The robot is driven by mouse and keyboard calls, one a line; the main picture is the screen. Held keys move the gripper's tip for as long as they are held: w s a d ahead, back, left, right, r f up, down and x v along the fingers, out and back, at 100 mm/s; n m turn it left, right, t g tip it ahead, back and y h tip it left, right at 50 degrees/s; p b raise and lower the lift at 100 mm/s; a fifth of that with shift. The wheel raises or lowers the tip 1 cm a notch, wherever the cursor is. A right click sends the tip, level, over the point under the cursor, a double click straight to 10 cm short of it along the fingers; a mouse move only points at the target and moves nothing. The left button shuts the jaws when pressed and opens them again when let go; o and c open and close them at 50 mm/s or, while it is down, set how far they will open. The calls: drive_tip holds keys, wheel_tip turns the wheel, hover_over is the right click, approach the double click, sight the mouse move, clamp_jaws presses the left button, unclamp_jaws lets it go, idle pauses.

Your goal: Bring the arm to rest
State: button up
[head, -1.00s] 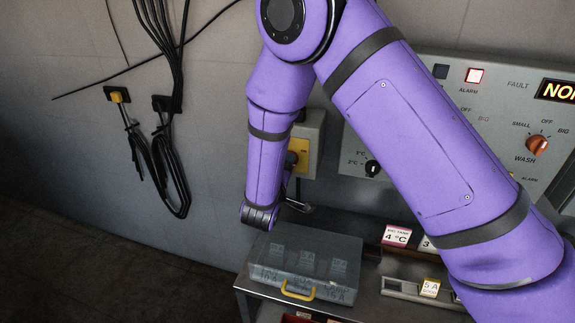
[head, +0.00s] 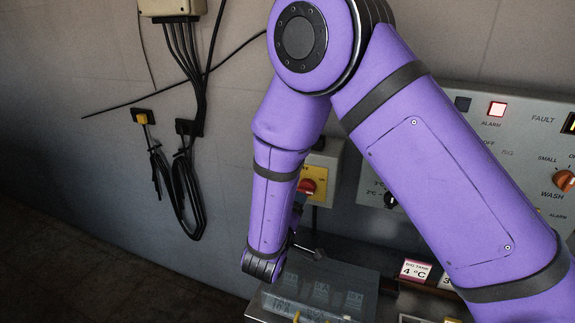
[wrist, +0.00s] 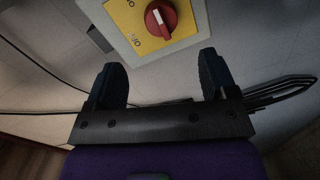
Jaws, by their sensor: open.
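My purple arm crosses the head view, bent at the elbow, with its wrist hanging low in front of the wall. My gripper (wrist: 166,88) shows in the wrist view with its two dark fingers wide apart and nothing between them. In the head view the fingers are mostly hidden behind my wrist. Beyond the fingers is a red rotary switch (wrist: 160,18) on a yellow plate, apart from them. The same switch (head: 307,186) shows in the head view beside my forearm.
A grey transparent case (head: 335,285) sits on a shelf just below my wrist. A control panel (head: 500,125) with a lit alarm lamp (head: 497,109) is at the right. Black cables (head: 185,190) hang on the wall at the left. The floor at the lower left is clear.

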drive_tip(key=s+d+r+m+g+h, duration=0.3)
drive_tip(key=d+r+m+g, duration=0.15)
drive_tip(key=d+r, duration=0.55)
drive_tip(key=s+d+r+m+g+h, duration=0.25)
drive_tip(key=d+r+g, duration=0.4)
drive_tip(key=d, duration=0.55)
drive_tip(key=s+d+r+m+y, duration=0.2)
drive_tip(key=s+r+y, duration=0.3)
drive_tip(key=s, duration=0.6)
drive_tip(key=s+d+r+m+y, duration=0.1)
drive_tip(key=s+d+r+y, duration=0.2)
drive_tip(key=s+r+y, duration=0.3)
drive_tip(key=shift+s+r+m+t+y, duration=0.35)
drive_tip(key=shift+s+y, duration=0.2)
drive_tip(key=shift+s, duration=1.85)
drive_tip(key=shift+f, duration=0.1)
